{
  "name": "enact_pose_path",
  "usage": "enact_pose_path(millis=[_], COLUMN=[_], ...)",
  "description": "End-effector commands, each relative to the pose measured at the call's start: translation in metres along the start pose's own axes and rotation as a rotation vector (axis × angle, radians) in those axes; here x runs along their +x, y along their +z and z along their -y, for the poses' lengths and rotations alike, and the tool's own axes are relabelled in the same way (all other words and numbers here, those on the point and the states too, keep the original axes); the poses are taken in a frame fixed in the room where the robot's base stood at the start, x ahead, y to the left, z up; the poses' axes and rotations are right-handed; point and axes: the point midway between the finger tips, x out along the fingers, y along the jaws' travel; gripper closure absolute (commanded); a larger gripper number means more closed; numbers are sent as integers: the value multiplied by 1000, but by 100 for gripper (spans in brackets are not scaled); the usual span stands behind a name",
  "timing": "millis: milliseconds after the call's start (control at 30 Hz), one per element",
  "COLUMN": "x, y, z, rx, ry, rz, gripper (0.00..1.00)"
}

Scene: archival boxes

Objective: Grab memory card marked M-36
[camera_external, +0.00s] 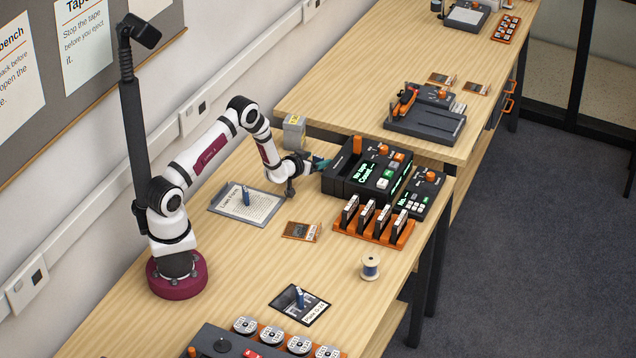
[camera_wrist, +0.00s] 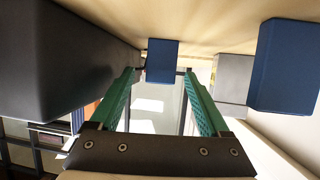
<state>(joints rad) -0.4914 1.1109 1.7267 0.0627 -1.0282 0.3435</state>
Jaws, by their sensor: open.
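Several black cards with white labels stand upright in an orange rack (camera_external: 373,233) in the external view. One of these cards is the leftmost one (camera_external: 350,210); the labels are too small to read, so I cannot tell which is M-36. My gripper (camera_external: 321,163) is behind and left of the rack, beside the left end of the dark console (camera_external: 367,170). In the wrist view its two green fingers (camera_wrist: 160,74) are apart, with nothing held between them. A blue block (camera_wrist: 162,58) shows beyond the fingertips. The rack cannot be made out in the wrist view.
A smaller dark unit (camera_external: 420,192) stands behind the rack. A flat orange-brown card (camera_external: 302,231), a thread spool (camera_external: 371,267) and a clipboard (camera_external: 246,204) lie nearby. A grey box (camera_external: 294,132) stands behind the gripper. Bare tabletop lies left of the spool.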

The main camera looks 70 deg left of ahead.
Motion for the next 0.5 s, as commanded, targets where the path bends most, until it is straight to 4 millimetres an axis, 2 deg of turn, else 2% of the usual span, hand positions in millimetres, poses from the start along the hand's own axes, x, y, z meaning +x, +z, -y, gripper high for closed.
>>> enact_pose_path(millis=[100, 333, 500], x=[15, 17, 17], y=[0, 0, 0], z=[0, 0, 0], rx=[-1, 0, 0], ry=[0, 1, 1], rz=[0, 1, 1], gripper=[20, 22, 52])
